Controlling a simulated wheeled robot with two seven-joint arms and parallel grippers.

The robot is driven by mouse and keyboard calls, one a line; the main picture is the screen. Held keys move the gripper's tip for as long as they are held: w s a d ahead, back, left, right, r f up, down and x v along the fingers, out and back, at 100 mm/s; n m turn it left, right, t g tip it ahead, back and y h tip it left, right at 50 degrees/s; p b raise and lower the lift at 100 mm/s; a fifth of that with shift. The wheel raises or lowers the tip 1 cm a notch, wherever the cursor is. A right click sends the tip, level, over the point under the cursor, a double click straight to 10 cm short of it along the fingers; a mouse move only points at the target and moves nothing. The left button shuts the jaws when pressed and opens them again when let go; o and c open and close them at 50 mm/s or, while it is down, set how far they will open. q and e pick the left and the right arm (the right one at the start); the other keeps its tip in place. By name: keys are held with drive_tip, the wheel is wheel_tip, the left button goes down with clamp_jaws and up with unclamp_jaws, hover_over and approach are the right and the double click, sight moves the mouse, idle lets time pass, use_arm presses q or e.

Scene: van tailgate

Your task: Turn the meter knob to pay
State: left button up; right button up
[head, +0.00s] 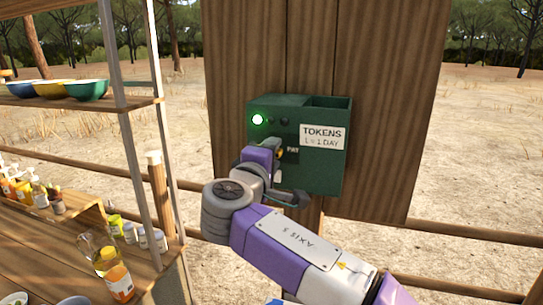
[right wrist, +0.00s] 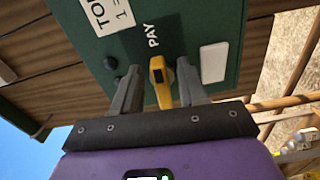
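My right gripper (right wrist: 160,72) is at the box front, one finger on each side of the knob. Narrow gaps show between the fingers and the knob, so it is open around it. In the head view my wrist hides much of the knob. My left gripper is out of view.
A wooden shelf unit (head: 130,103) with a metal post stands at the left, holding bowls (head: 85,89), bottles (head: 113,272) and jars. Wooden fence rails (head: 470,235) run behind the panel. Open ground lies to the right.

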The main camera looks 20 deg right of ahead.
drive_tip(key=v, duration=0.7)
drive_tip(key=shift+s+a, duration=0.15)
drive_tip(key=shift+s, duration=0.1)
